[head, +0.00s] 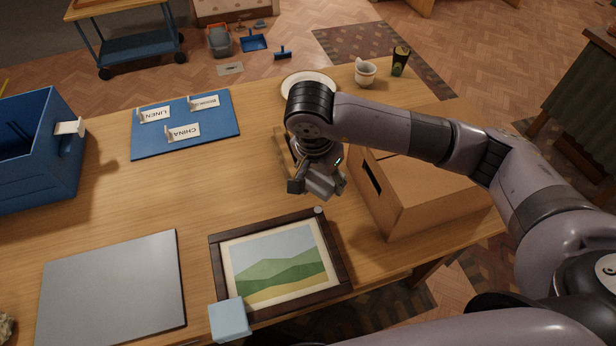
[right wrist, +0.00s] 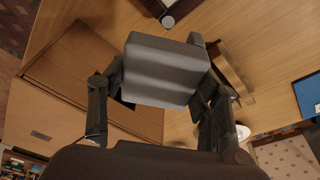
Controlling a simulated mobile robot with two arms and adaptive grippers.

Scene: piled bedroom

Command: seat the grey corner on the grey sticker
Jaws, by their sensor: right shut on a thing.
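A picture frame (head: 282,262) with a dark wooden border and a green hill picture lies flat on the table. The grey sticker (head: 318,210) is a small round spot on its upper right corner. It also shows at the top of the right wrist view (right wrist: 168,20). My right gripper (head: 316,178) is shut on the grey corner (right wrist: 165,70), a grey block. It holds the grey corner (head: 325,187) above the table, just beyond the sticker and apart from the frame. A light blue corner (head: 230,320) sits on the frame's lower left corner. My left gripper is not in view.
A cardboard box (head: 430,200) stands right of my right gripper. A grey flat panel (head: 115,290) lies left of the frame. A blue board (head: 185,115) with label cards and a blue crate (head: 35,165) are at the left. A plate (head: 307,78) and cup (head: 365,73) stand behind.

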